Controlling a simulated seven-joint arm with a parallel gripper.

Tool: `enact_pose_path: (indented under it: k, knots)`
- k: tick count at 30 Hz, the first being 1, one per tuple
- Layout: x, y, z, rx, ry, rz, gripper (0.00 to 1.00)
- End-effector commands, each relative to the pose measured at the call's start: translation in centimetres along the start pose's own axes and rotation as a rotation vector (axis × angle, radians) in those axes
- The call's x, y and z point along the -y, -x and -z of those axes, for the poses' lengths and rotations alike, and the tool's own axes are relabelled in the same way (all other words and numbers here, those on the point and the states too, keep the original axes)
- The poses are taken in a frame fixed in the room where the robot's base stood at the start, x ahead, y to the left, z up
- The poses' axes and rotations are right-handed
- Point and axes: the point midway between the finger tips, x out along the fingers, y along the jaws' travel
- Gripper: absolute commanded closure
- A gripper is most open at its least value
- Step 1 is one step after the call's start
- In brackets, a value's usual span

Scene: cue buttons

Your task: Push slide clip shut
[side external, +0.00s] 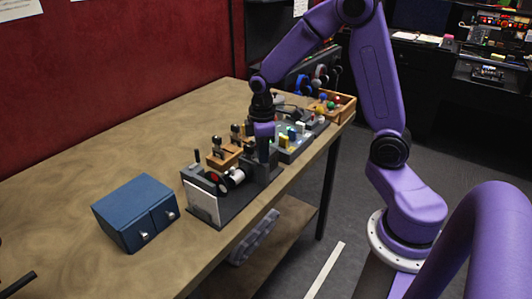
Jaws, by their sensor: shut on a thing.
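My gripper (264,155) points down at the right rear part of a dark grey fixture (236,205) near the table's front edge. It is shut on a small part there, which I take to be the slide clip. The clip itself is hidden by the fingers and too small to make out, so I cannot tell its position. The fixture also carries a white cylinder (233,178) with a dark end, a small red piece and a white panel (202,203) on its left face.
A blue two-drawer box (134,210) stands left of the fixture. Wooden blocks with black knobs (223,155) are just behind it. A grey tray with coloured pieces (300,138) and a wooden box (336,105) lie farther right.

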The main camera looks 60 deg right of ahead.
Motion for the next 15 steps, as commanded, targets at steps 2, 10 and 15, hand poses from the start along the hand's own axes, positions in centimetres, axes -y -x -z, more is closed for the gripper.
enact_pose_path:
  k: [2,10,15]
  knots:
    - [-0.24,0.09,0.31,-0.010,0.002,-0.009,1.00]
    - [-0.29,0.11,0.35,-0.013,0.002,-0.011,0.61]
    - [-0.24,0.08,0.27,-0.010,0.001,-0.009,0.61]
